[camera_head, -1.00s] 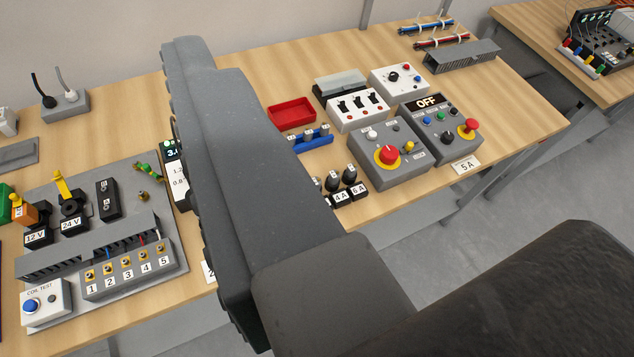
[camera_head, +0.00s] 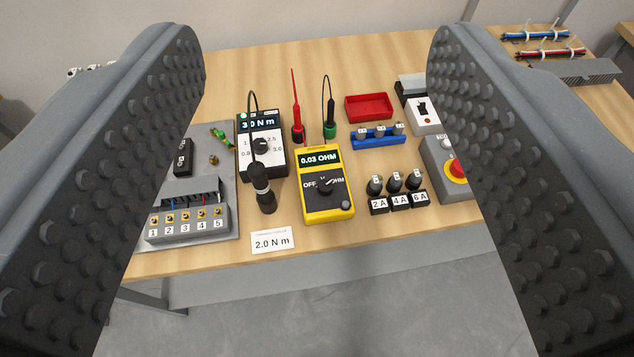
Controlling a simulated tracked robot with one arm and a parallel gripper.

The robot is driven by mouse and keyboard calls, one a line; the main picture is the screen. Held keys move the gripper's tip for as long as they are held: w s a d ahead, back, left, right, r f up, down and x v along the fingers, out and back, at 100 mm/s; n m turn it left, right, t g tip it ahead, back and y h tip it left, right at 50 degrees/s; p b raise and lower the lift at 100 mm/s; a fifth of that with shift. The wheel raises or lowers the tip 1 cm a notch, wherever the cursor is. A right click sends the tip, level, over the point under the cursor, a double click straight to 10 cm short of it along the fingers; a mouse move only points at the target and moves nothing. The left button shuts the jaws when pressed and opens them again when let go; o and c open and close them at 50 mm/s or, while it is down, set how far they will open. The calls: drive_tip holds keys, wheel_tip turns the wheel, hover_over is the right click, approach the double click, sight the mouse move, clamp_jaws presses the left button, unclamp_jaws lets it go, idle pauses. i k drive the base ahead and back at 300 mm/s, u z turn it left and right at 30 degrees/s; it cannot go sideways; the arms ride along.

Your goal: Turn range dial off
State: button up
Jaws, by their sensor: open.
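A yellow meter (camera_head: 312,213) lies on the bench in the middle of the camera view. Its display reads 0.03 OHM. Its dark range dial (camera_head: 323,188) sits below the display, between an OFF label on the left and an OHM label on the right; its pointer looks turned toward OHM. My gripper (camera_head: 317,95) is open and empty, with one studded finger at each side of the picture. The meter shows in the gap between the fingers, apart from both. Nothing covers the dial.
A dark screwdriver-like tool (camera_head: 261,188) stands just left of the meter, before a 3.0 N m torque unit (camera_head: 277,161). Fuse holders (camera_head: 399,200) sit right. A 2.0 N m card (camera_head: 272,240) lies near the front edge.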

sight(325, 186)
drive_tip(key=z, duration=1.75)
drive_tip(key=k, duration=0.8)
drive_tip(key=u, duration=1)
drive_tip(key=i, duration=0.95)
drive_tip(key=z, duration=0.05)
